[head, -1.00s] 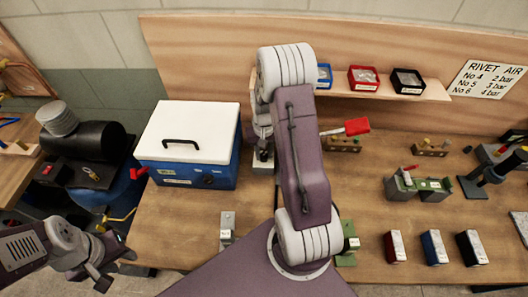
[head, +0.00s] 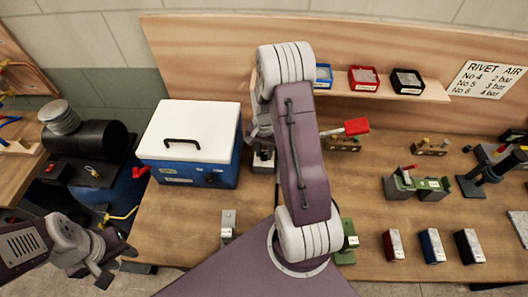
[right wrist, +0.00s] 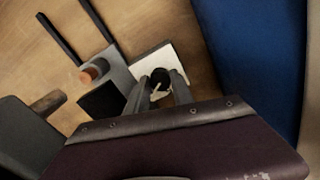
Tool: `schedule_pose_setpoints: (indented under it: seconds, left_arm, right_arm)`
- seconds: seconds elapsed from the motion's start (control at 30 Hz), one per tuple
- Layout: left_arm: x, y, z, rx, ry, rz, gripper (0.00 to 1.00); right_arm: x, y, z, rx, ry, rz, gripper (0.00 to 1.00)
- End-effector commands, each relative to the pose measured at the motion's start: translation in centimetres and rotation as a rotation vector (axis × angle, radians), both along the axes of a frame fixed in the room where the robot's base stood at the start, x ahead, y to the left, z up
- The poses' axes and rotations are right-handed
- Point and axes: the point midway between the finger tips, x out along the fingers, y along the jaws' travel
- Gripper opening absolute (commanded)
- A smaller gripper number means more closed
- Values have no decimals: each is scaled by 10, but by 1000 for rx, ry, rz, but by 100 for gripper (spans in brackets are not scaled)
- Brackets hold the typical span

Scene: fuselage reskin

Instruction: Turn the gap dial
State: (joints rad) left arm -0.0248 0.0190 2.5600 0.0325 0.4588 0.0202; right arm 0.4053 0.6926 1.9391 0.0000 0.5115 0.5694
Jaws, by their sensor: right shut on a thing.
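The gap dial (right wrist: 160,77) is a round black knob with a white pointer mark, on a pale square base (right wrist: 170,59) in the right wrist view. My right gripper (right wrist: 161,88) has its two fingers on either side of the knob and is shut on it. In the head view, my right forearm hides most of this gripper, and only part of the wrist and the pale base (head: 262,167) show beside the blue box. My left gripper (head: 114,266) is empty at the lower left, its fingers apart, off the bench.
A blue box with a white lid (head: 190,135) stands close left of the dial. A grey block with an orange-brown knob (right wrist: 92,72) is beside the dial's base.

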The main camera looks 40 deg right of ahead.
Motion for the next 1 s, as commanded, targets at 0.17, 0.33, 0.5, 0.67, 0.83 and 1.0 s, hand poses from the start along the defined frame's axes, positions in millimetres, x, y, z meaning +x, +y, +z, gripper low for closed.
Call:
schedule_pose_setpoints:
  seconds: [0.17, 0.33, 0.5, 0.67, 0.83, 1.0]
  left_arm:
    - [0, 0, 0, 0, 0, 0, 36]
    - [0, 0, 0, 0, 0, 0, 36]
    - [0, 0, 0, 0, 0, 0, 36]
    - [0, 0, 0, 0, 0, 0, 36]
    - [0, 0, -2, 0, 0, 0, 36]
    - [0, 0, -7, 0, 0, 0, 36]
  right_arm:
    - [3, -2, 1, -4, -9, -4, 0]
    - [3, -2, 1, -4, -9, -4, 0]
    - [2, -1, 1, -3, -7, -3, 50]
    - [1, -1, 1, -2, -4, -3, 50]
    - [2, -1, 10, -3, -8, -2, 50]
    - [3, -2, 47, -5, -11, -3, 50]
